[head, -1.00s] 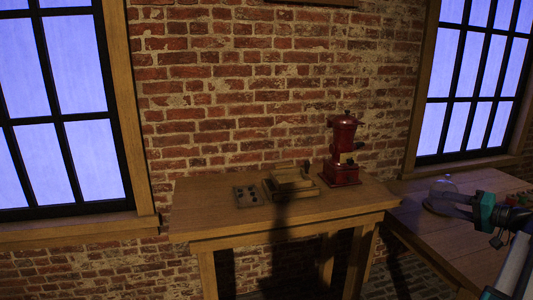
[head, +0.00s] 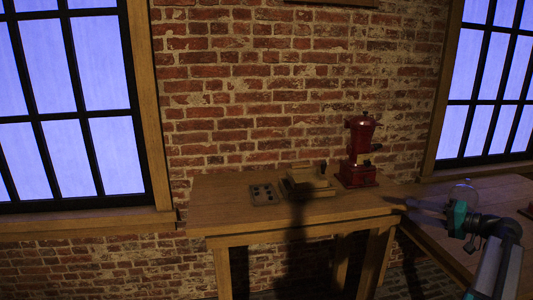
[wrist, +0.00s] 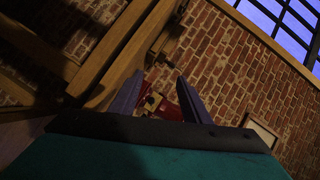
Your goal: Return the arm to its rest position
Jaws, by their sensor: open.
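My gripper (head: 426,210) is at the right of the head view, above the near corner between the two tables. Its two fingers are apart and nothing shows between them. In the wrist view my gripper (wrist: 160,98) also shows open, its fingers pointing toward the red grinder and the brick wall. My arm comes in from the lower right of the head view. A glass dome (head: 465,195) stands on the right table, partly hidden behind my gripper.
The wooden table (head: 225,215) holds a dark plate with round holes (head: 263,194), a wooden box-like object (head: 308,181) and a red grinder (head: 357,152). The right table (head: 500,190) lies under my arm. The left part of the wooden table is clear.

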